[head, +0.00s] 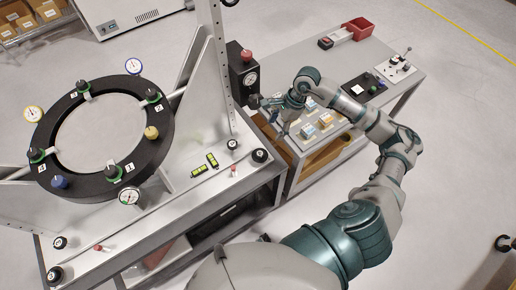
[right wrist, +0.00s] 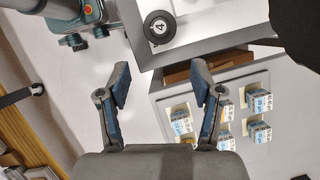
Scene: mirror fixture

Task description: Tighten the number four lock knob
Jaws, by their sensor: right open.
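My right gripper (right wrist: 160,82) is open and empty. Its fingertips are below the knob in that view, apart from it. In the head view, black knobs (head: 260,156) sit at the fixture's right corner, but their numbers are too small to read. My left gripper is not in view.
The mirror fixture's black ring (head: 45,140), with several knobs and dial gauges, stands at left. A grey side table (head: 405,88) holds a red bin (head: 360,27) and small boxes (right wrist: 260,104). A black gauge box (head: 242,72) stands close to my right arm.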

